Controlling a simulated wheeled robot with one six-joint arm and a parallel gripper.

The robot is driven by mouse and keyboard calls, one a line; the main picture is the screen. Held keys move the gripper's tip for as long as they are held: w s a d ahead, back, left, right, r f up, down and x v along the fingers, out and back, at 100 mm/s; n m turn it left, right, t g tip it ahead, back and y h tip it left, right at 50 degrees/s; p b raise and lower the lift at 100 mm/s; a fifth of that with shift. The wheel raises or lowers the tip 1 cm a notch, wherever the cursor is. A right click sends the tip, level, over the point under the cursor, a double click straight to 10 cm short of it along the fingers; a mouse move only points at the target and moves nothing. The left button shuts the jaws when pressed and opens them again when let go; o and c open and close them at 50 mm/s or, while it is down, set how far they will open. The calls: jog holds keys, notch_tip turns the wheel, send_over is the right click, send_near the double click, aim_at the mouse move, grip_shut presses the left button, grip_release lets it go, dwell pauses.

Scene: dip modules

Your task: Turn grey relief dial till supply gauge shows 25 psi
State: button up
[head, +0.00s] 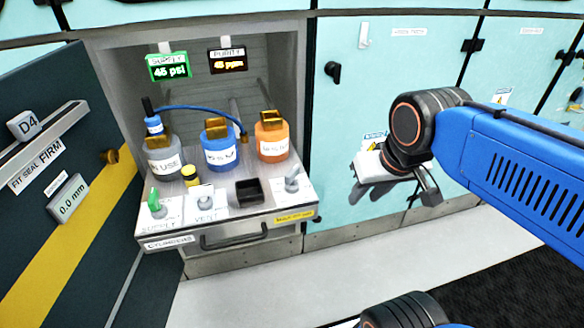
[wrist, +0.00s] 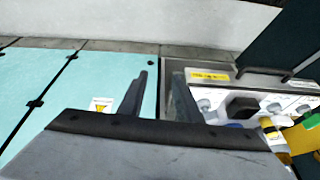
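The supply gauge (head: 169,66) has a green frame and reads 45 psi. A grey dial (head: 292,184) stands at the right of the drawer top; its label is too small to read. Another grey dial (head: 205,202) stands on the card marked VENT. I cannot tell for sure which is the relief dial. In the wrist view, small grey dials (wrist: 204,105) show at the right, beyond a finger. My gripper (wrist: 160,85) is open and empty, its two fingers apart. In the head view it hangs in front of the teal cabinets, right of the drawer and clear of the dials.
A green dial (head: 155,203) stands at the drawer's left. Grey, blue (head: 220,150) and orange (head: 271,140) bottles stand behind the dials, with a blue hose above. A black square cup (head: 249,192) sits between the grey dials. An open dark door (head: 60,200) flanks the left.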

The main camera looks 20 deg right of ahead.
jog(key=w+a+r+m+g, duration=0.2)
jog(key=w+a+r+m, duration=0.3)
jog(key=w+r, duration=0.4)
jog(key=m+g, duration=0.2)
jog(key=m, duration=0.1)
send_near(292, 170)
notch_tip(292, 170, down, 9)
jog(key=shift+a+r, duration=0.1)
dwell(0.4)
grip_shut()
